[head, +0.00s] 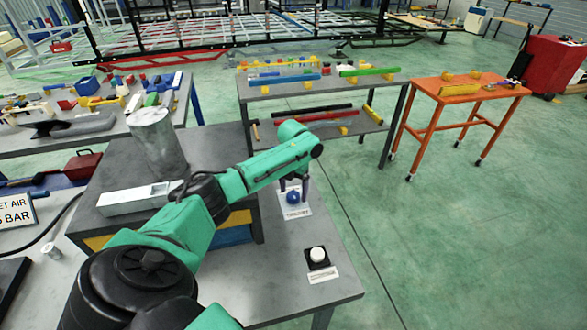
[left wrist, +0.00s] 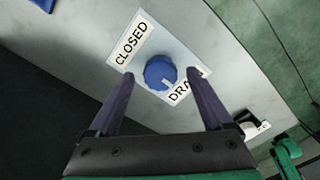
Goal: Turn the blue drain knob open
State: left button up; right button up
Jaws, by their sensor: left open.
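The blue drain knob (head: 293,198) sits on a white label plate on the grey bench top, below my left gripper (head: 292,184). In the left wrist view the round knob (left wrist: 158,72) lies between the open finger tips of my left gripper (left wrist: 161,74), with a gap on both sides. A "CLOSED" label (left wrist: 131,43) is at its upper left. A label starting "DRA" (left wrist: 181,91) is at its lower right, partly hidden by a finger. A small pale mark shows on the knob's lower right. My right gripper is not in view.
A white button on a black base (head: 318,257) stands nearer the bench's front edge. A grey box-like unit (head: 110,170) carries a metal cylinder (head: 157,142) and a pale tray (head: 135,200) left of my arm. The floor right of the bench is clear.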

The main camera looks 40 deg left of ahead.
aim_at(294, 195)
pick_arm(q)
notch_tip(294, 195, up, 14)
jog(key=b, duration=0.2)
jog(key=shift+f, duration=0.15)
